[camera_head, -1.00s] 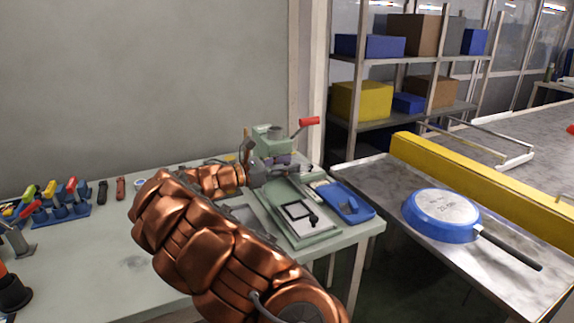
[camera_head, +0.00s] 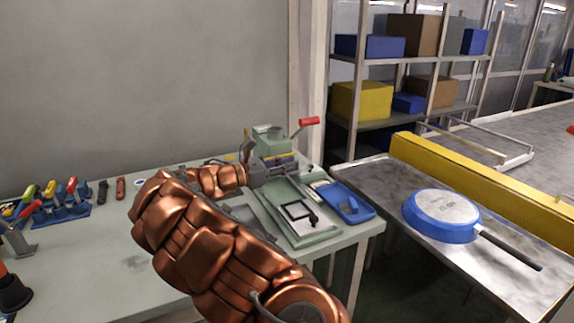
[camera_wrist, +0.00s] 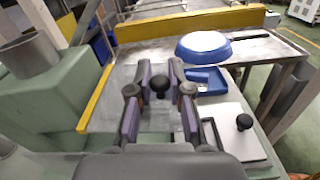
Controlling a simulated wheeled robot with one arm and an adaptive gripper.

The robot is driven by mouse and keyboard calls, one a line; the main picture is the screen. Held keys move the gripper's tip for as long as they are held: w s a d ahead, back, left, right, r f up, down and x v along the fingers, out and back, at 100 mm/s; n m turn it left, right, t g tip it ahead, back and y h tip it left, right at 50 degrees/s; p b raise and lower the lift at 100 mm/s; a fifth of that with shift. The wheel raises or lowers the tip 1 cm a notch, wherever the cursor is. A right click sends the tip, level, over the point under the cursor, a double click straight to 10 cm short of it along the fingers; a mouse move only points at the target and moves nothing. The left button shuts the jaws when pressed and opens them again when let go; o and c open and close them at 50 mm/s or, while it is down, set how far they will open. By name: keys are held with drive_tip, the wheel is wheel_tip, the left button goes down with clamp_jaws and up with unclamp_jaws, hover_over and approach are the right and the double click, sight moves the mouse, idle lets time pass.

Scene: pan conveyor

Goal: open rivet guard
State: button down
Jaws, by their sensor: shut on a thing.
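The green riveting machine (camera_head: 272,141) stands at the right end of the bench, with a red-handled lever (camera_head: 309,122) at its upper right. My gripper (camera_head: 284,165) is in front of its head. In the wrist view my gripper (camera_wrist: 160,72) has its two fingers on either side of a round black knob (camera_wrist: 160,87) and is shut on it.
A pale plate with a second black knob (camera_wrist: 244,122) lies on the machine's base. A blue tray (camera_head: 346,203) sits right of it. A blue pan (camera_head: 437,216) lies upside down on the metal table (camera_head: 490,277). A yellow barrier (camera_head: 480,178) runs behind.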

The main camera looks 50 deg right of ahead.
drive_tip(key=r+p, duration=0.1)
drive_tip(key=p, duration=0.1)
drive_tip(key=shift+w+n+p, duration=0.1)
drive_tip(key=shift+n+p, duration=0.25)
drive_tip(key=shift+n, duration=0.05)
drive_tip(key=p, duration=0.2)
drive_tip(key=r+n+p, duration=0.1)
drive_tip(key=p, duration=0.1)
drive_tip(key=shift+w+n+p, duration=0.2)
drive_tip(key=shift+n+p, duration=0.1)
drive_tip(key=shift+p, duration=0.1)
drive_tip(key=shift+d+r+n+p, duration=0.1)
drive_tip(key=shift+n+p, duration=0.2)
drive_tip(key=shift+p, duration=0.3)
drive_tip(key=c, duration=1.1)
unclamp_jaws()
